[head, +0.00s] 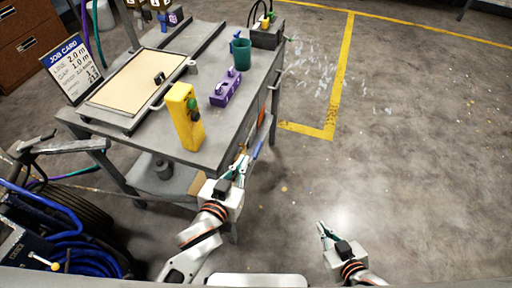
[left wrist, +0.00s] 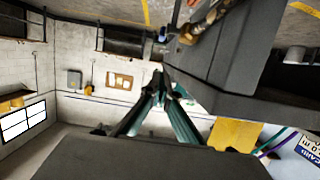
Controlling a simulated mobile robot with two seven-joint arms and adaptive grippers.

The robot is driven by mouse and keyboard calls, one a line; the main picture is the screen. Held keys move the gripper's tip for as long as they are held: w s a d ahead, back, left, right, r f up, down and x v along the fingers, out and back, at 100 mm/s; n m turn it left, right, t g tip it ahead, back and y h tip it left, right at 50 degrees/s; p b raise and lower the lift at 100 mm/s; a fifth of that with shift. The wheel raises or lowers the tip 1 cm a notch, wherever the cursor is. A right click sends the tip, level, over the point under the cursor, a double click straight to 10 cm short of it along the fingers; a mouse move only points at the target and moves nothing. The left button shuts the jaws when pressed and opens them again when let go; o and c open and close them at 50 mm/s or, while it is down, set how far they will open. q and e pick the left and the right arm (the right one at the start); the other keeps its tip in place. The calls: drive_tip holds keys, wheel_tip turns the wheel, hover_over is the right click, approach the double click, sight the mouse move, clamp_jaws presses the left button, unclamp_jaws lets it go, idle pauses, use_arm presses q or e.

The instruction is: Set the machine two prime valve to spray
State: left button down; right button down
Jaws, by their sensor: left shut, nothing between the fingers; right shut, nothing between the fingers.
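A dark machine (head: 22,238) with a coiled blue hose stands at the lower left of the head view. A small yellow-tipped lever (head: 42,262) sticks out at its front; I cannot tell if it is the prime valve or how it is set. No readable label marks machine two. My left gripper (head: 243,162) is shut and empty beside the cart's near right corner, well right of the machine. Its closed fingers also show in the left wrist view (left wrist: 159,88). My right gripper (head: 323,229) is shut and empty above bare floor at the right.
A handle bar (head: 70,146) rises between cart and machine. The floor at right is clear.

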sight(256, 152)
use_arm(q)
drive_tip(key=shift+w+d+r, duration=0.2)
drive_tip(key=shift+d+r, duration=0.2)
use_arm(e)
drive_tip(key=shift+d, duration=0.15)
